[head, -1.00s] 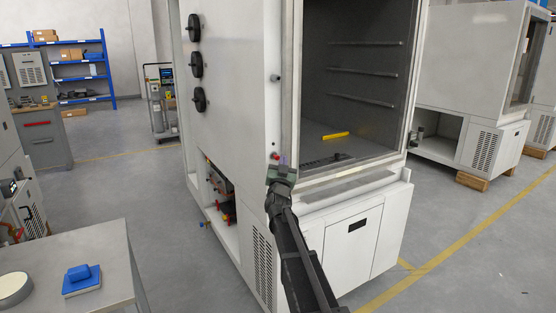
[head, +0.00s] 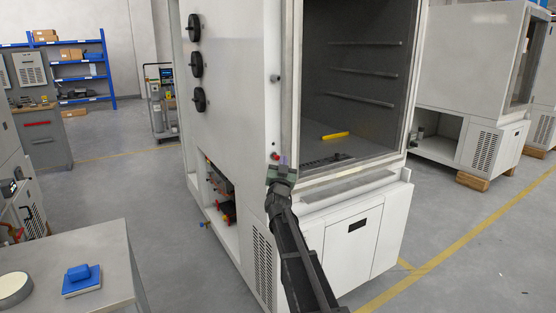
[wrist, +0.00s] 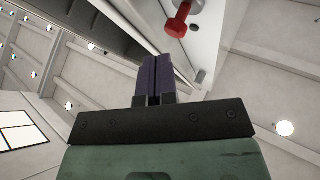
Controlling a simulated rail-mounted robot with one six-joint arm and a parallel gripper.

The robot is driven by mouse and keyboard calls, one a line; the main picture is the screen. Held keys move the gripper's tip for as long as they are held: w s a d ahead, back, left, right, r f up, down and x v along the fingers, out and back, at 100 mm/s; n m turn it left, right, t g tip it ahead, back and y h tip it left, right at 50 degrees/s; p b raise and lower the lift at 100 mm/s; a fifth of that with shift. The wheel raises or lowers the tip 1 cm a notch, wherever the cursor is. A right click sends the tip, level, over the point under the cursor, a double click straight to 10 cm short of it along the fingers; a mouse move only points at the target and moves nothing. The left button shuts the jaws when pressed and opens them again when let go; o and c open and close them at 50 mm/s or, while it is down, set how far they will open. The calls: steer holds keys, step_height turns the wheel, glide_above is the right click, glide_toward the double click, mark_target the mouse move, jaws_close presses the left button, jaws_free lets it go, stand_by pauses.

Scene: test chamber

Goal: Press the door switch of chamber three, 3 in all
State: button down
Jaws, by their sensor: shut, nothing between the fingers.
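A large white test chamber (head: 233,75) stands in the middle of the head view, its dark interior open at the front. A small red knob-like switch (head: 275,156) sits on its front edge beside the lower left of the opening. In the wrist view the red switch (wrist: 179,20) stands out from a pale surface, up and to the right of my fingertips. My gripper (head: 282,159) is right by the switch, fingers pointing up. In the wrist view its purple fingers (wrist: 155,62) are together and empty, apparently apart from the switch. No chamber number is readable.
A yellow object (head: 335,136) lies on the chamber floor. A dark knob (head: 275,78) sits higher on the same edge. A grey table (head: 112,260) with a blue block (head: 79,272) is at lower left. Another white chamber (head: 465,60) stands at right.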

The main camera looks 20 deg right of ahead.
steer(key=shift+w, duration=0.1)
stand_by(0.5)
steer(key=shift+w, duration=0.35)
steer(key=shift+w+a, duration=0.15)
steer(key=shift+w, duration=0.65)
stand_by(0.8)
steer(key=shift+s, duration=1.2)
steer(key=shift+s, duration=0.1)
steer(key=s, duration=0.2)
steer(key=s+d, duration=0.1)
steer(key=s, duration=0.1)
steer(key=shift+s, duration=0.4)
stand_by(1.9)
